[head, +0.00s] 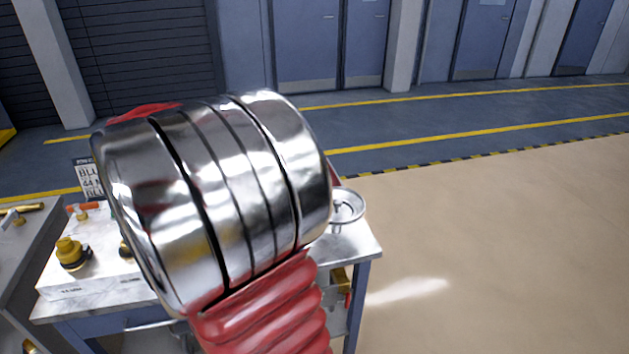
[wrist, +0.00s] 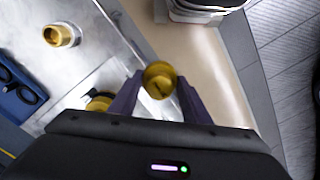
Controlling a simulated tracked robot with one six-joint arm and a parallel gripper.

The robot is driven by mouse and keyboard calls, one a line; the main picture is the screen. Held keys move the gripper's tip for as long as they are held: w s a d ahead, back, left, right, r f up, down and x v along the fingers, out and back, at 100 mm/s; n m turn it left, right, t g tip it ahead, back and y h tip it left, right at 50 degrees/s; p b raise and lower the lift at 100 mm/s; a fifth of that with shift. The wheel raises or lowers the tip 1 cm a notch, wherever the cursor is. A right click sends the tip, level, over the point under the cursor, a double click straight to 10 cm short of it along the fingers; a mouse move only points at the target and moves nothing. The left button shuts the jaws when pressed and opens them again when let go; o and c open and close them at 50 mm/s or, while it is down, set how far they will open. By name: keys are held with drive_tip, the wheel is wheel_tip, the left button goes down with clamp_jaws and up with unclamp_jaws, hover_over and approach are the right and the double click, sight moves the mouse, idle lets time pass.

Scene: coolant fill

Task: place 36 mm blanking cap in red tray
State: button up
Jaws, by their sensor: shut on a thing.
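In the wrist view my gripper (wrist: 158,85) has its two dark fingers shut on a round brass cap (wrist: 160,74). I take this for the blanking cap; its size cannot be read. The held cap shows near the edge of the grey bench top (wrist: 90,80), with beige floor behind it. In the head view my own arm covers the middle, and the gripper and held cap are hidden. I cannot make out the red tray for certain in either view.
On the bench (head: 360,246) stands a pale block with a yellow-brass fitting (head: 70,252). A metal handwheel (head: 347,207) is at the right. A sign (head: 88,178) stands behind. The wrist view shows another brass fitting (wrist: 62,35) and a blue item (wrist: 18,88). Floor at right is clear.

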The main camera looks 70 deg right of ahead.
drive_tip(key=w+a+f, duration=0.5)
drive_tip(key=a+f, duration=0.5)
drive_tip(key=f, duration=0.2)
drive_tip(key=w+a+f+n, duration=0.1)
drive_tip(key=w+a+f, duration=0.4)
drive_tip(key=a+f, duration=0.5)
wheel_tip(320, 180, down, 2)
drive_tip(key=shift+w+a+f, duration=0.1)
drive_tip(key=shift+w+a, duration=0.15)
drive_tip(key=shift+w, duration=0.1)
